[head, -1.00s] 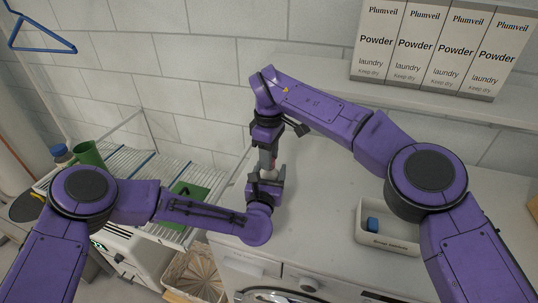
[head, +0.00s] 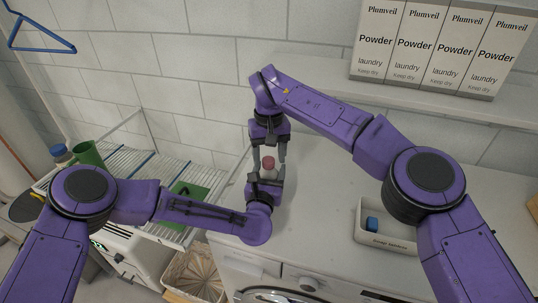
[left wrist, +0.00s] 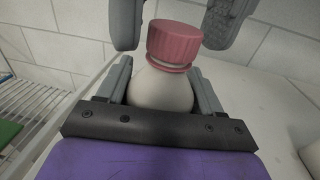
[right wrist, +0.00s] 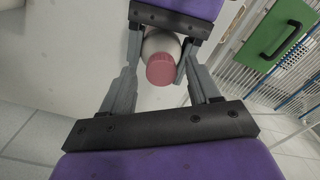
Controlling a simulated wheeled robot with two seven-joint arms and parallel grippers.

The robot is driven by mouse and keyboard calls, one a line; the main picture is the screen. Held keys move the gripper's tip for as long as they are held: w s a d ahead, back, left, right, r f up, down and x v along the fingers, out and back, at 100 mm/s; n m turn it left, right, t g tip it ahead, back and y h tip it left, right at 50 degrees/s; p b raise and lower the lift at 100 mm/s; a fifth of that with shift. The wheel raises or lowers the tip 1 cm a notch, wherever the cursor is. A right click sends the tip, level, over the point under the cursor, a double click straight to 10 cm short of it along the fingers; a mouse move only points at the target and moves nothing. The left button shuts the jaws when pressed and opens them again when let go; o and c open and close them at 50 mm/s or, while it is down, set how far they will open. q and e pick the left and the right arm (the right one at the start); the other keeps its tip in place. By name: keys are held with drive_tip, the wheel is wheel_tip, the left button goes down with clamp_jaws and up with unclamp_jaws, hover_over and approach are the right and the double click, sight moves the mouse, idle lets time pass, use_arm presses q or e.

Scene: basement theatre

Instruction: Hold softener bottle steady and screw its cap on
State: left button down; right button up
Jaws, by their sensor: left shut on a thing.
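The softener bottle (left wrist: 162,90) is pale and rounded. The cap also shows in the head view (head: 268,163) and the right wrist view (right wrist: 161,69). My right gripper (right wrist: 160,80) is open above the bottle, its fingers spread on either side of the cap, apart from it.
A white tray (head: 372,243) with a blue item (head: 372,224) is on the worktop at right. Powder boxes (head: 430,45) stand on the shelf behind. A wire drying rack (head: 140,165) with a green item is at left.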

wheel_tip(320, 180, up, 4)
drive_tip(key=shift+r, duration=0.25)
drive_tip(key=shift+c, duration=0.2)
